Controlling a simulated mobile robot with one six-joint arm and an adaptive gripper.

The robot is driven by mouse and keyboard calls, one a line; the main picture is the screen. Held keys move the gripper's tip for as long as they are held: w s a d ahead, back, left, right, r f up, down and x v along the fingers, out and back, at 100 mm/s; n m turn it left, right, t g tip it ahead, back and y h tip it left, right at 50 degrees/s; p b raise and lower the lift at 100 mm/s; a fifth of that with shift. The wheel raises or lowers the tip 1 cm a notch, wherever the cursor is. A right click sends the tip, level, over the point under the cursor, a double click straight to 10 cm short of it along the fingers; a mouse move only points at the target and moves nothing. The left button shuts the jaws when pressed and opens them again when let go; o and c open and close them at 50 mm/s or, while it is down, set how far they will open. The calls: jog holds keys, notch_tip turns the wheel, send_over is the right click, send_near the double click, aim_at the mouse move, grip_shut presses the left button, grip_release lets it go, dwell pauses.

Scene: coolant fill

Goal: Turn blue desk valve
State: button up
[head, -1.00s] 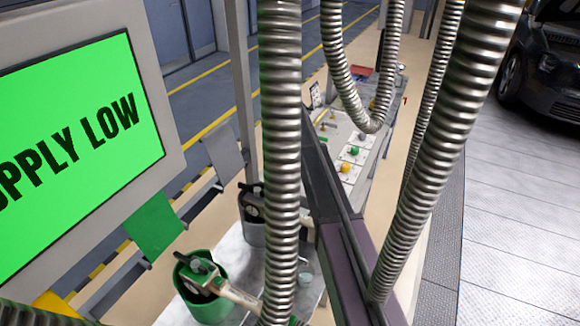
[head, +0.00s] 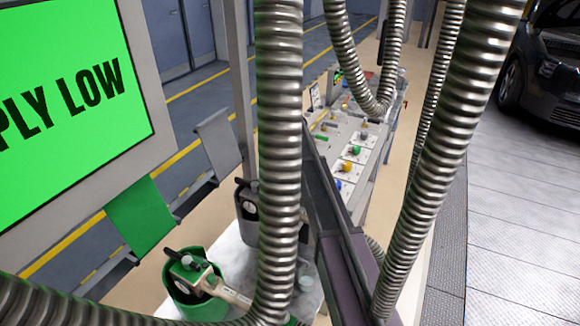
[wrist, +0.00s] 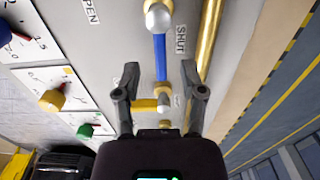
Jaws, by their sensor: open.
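The blue desk valve handle (wrist: 160,57) is a straight blue bar in the wrist view, running up and down the picture between silver fittings. The word SHUT stands to its right and OPEN to its upper left. My gripper (wrist: 160,66) is open, with one dark finger on each side of the bar's lower part. A gap shows on both sides; I cannot tell the depth between fingers and bar. In the head view the desk (head: 375,150) stands beyond the hoses; my gripper and the valve handle cannot be made out there.
A brass pipe (wrist: 207,40) runs close to the right finger, and a short yellow pipe (wrist: 147,104) lies between the fingers. Yellow (wrist: 52,100) and green (wrist: 85,131) knobs are at left. Metal hoses (head: 280,150) cross the head view. A green bucket (head: 190,280) stands in front.

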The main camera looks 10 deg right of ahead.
aim_at(291, 162)
jog(key=shift+f+b, duration=1.7)
jog(key=shift+f, duration=0.3)
grip_shut()
